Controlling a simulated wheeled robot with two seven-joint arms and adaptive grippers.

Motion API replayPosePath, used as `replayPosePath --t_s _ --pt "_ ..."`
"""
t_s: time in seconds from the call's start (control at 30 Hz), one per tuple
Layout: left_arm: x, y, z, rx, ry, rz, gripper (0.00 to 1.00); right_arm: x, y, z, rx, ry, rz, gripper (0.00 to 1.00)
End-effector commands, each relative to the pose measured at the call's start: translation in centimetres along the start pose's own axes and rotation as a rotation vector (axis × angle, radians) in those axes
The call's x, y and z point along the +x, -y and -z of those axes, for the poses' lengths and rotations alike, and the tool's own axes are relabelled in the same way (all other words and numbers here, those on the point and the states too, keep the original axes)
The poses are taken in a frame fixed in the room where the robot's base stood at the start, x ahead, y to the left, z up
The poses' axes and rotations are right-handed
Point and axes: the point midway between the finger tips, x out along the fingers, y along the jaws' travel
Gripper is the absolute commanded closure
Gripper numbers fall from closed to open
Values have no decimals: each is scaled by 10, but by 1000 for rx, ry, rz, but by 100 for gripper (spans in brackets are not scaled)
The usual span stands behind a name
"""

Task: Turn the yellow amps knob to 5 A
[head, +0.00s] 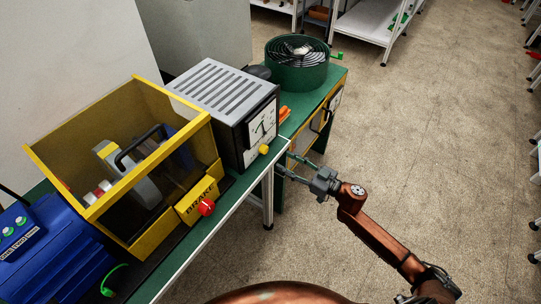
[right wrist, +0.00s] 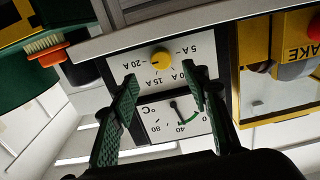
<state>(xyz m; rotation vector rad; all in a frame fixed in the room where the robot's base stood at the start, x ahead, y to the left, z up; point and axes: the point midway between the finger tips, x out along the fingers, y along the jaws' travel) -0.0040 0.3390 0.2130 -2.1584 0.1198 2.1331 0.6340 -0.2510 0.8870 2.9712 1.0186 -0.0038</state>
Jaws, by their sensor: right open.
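The yellow amps knob (head: 264,149) sits on the white dial face of a grey-black box with a slotted top. In the right wrist view, which shows the panel upside down, the knob (right wrist: 161,57) is ringed by labels 5 A, 10 A, 15 A and 20 A. Its dark mark appears to point toward 20 A, on the left there. My right gripper (head: 290,167) is open and empty in front of the panel. In the right wrist view its green fingers (right wrist: 162,92) stand apart, below the knob in the picture and not around it. My left gripper is not in view.
A yellow brake box (head: 152,239) with a red knob (head: 207,207) stands left of the slotted box (head: 212,88). A green round fan (head: 298,65) stands behind it.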

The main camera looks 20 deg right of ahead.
Motion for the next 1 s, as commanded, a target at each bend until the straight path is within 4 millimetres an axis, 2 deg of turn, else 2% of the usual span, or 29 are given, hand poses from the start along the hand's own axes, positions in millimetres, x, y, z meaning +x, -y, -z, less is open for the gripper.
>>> replayPosePath --t_s 0.3,0.5,0.87,1.0 --pt "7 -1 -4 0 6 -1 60 46 1 3 0 -5 5 57" --pt "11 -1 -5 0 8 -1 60 69 1 3 0 -4 4 57" --pt "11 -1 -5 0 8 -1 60 76 1 2 0 -2 2 57" --pt "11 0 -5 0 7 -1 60 75 1 2 0 -2 2 65"
